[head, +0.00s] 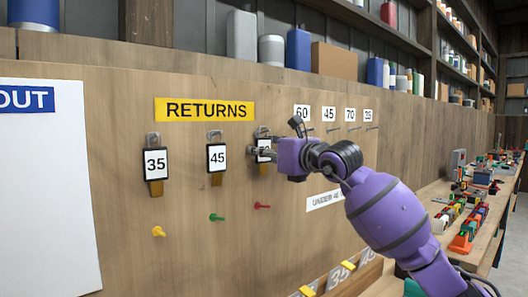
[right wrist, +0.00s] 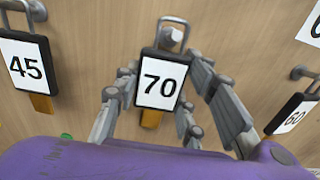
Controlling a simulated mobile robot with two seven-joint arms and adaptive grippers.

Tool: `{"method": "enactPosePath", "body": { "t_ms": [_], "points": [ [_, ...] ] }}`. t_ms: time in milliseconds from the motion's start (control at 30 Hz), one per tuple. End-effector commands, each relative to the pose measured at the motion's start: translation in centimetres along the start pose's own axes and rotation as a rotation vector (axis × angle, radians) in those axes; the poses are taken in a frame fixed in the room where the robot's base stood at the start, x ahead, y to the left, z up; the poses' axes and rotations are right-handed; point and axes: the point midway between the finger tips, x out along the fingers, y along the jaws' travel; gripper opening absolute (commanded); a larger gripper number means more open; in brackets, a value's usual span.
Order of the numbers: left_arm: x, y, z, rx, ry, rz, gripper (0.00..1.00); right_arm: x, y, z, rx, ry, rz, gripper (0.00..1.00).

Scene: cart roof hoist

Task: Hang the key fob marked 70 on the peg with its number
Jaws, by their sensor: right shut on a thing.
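The key fob marked 70 (right wrist: 162,82) is black-edged with a white face and an orange-brown tab. Its metal loop is on a hook of the board under the yellow RETURNS sign (head: 205,110). My right gripper (head: 256,151) is shut on this fob; in the right wrist view its fingers (right wrist: 163,80) lie along both sides. In the head view the gripper covers part of the fob (head: 263,143). The peg (head: 352,128) under the label 70 (head: 350,114) is empty, in the numbered row to the right. My left gripper is not in view.
Fobs 35 (head: 156,163) and 45 (head: 216,158) hang to the left. Fob 60 (right wrist: 295,114) hangs to the right, hidden behind my arm in the head view. Coloured pegs (head: 217,217) stick out below. A shelf of containers (head: 298,49) runs above; a cluttered bench (head: 480,205) stands right.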

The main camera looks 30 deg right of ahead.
Motion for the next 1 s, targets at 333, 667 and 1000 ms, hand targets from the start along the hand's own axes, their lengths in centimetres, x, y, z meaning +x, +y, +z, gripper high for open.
{"method": "enactPosePath", "body": {
  "t_ms": [333,667,1000],
  "points": [
    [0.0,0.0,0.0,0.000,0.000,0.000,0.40,-1.2,0.0,0.3,0.000,0.000,0.000,0.06],
    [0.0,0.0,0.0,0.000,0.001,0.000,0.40,-2.8,0.0,0.7,0.000,0.000,0.000,0.06],
    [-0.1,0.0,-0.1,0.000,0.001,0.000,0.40,-4.4,0.0,1.1,-0.001,0.001,-0.001,0.06]
  ]
}}
